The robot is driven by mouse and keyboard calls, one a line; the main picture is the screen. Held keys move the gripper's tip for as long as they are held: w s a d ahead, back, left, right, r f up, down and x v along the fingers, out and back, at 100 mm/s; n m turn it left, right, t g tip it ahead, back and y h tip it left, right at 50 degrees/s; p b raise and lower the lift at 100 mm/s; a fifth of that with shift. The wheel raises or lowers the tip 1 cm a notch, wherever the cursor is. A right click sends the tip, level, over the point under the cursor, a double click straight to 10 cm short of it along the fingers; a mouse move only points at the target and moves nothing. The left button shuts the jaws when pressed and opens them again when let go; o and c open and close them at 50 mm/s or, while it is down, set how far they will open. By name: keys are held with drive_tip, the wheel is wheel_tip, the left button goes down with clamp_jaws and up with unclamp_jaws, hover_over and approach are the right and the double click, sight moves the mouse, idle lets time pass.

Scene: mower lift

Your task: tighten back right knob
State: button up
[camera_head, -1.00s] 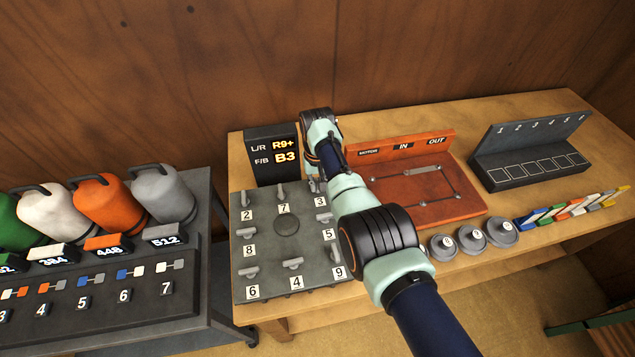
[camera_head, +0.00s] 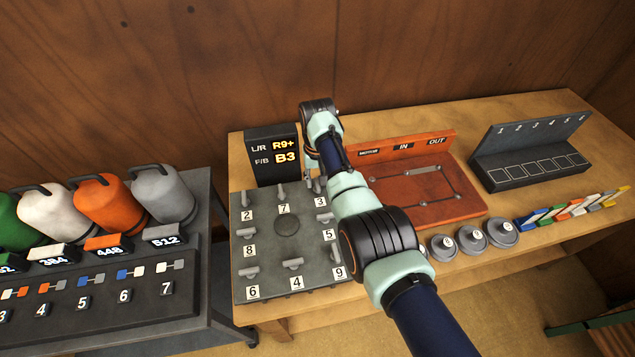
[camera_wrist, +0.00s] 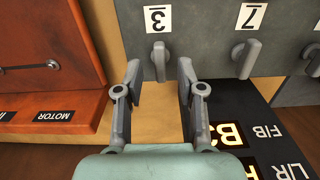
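The grey plate (camera_head: 267,240) carries several T-shaped knobs with number labels. The back right knob, by label 3, shows in the wrist view (camera_wrist: 159,62) as a grey lever pointing toward me. My gripper (camera_wrist: 160,78) is open, its two fingers apart on either side of this knob's near end. The knob lies in line with the gap, and I see no contact. In the head view my gripper (camera_head: 314,182) is at the plate's back right corner, mostly hidden by my arm.
A black display (camera_head: 272,155) behind the plate reads L/R R9+ and F/B B3. Knob 7 (camera_wrist: 247,50) stands beside knob 3. An orange motor board (camera_head: 425,200) is close on the right. Grey round weights (camera_head: 472,238) lie at the table's front.

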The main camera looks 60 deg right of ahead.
sight(317, 186)
wheel_tip(317, 186, up, 10)
drive_tip(key=shift+f, duration=0.25)
idle(0.5)
